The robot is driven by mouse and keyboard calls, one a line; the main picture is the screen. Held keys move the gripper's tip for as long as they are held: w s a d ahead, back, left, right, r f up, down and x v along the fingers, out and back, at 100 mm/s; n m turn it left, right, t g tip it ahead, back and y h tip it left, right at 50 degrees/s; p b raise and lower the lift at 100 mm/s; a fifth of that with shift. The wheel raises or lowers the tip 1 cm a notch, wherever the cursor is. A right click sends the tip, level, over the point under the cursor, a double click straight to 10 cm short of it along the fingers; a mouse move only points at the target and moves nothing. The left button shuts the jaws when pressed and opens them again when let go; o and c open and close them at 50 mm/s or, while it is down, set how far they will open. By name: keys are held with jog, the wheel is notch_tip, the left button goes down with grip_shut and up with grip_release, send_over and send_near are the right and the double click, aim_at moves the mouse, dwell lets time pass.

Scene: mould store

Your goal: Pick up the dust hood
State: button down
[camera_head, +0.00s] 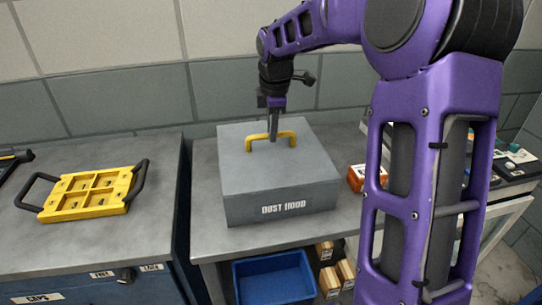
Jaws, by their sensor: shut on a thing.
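The dust hood (281,177) is a large grey box with its name on the front face. It stands level on the grey bench top in the middle of the camera_head view. A yellow handle (250,144) arches over its top. My gripper (273,138) points straight down over the handle and is shut on its middle part. My fingers partly hide the handle there. I cannot see any gap between the hood's base and the bench.
A yellow tray with black handles (84,212) lies on the left cabinet (140,232). An orange box (368,178) stands right of the hood, partly behind my arm. A blue bin (274,282) and small cartons (330,280) are below the bench (212,240). A wall (150,100) closes the back.

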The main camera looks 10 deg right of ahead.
jog(key=shift+r, duration=0.1)
notch_tip(320, 180, up, 10)
jog(key=p, duration=0.2)
dwell(0.5)
dwell(0.8)
